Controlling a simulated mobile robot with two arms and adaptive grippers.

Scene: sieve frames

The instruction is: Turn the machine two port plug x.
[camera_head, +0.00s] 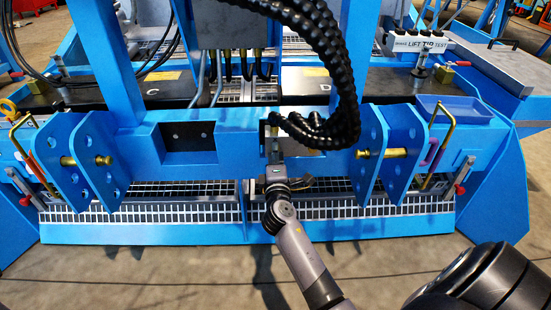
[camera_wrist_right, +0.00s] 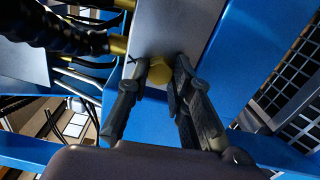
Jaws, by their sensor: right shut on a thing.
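The machine is a large blue steel frame (camera_head: 228,125) across the head view. The port plug (camera_wrist_right: 157,75), a brass-coloured hex piece, sits on a grey block (camera_wrist_right: 170,28) in the right wrist view. My right gripper (camera_head: 274,152) reaches up to the recess in the middle of the blue beam. In the right wrist view its dark fingers (camera_wrist_right: 161,72) stand on either side of the plug and are shut on it. The plug is hidden in the head view. I cannot tell from its look how far it is turned. My left gripper is not in view.
A bundle of black ribbed hoses (camera_head: 345,90) hangs down close above my right gripper. Brass pins (camera_head: 385,153) pass through blue lugs on both sides. A metal grating (camera_head: 150,210) runs below the beam. The concrete floor (camera_head: 130,280) in front is clear.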

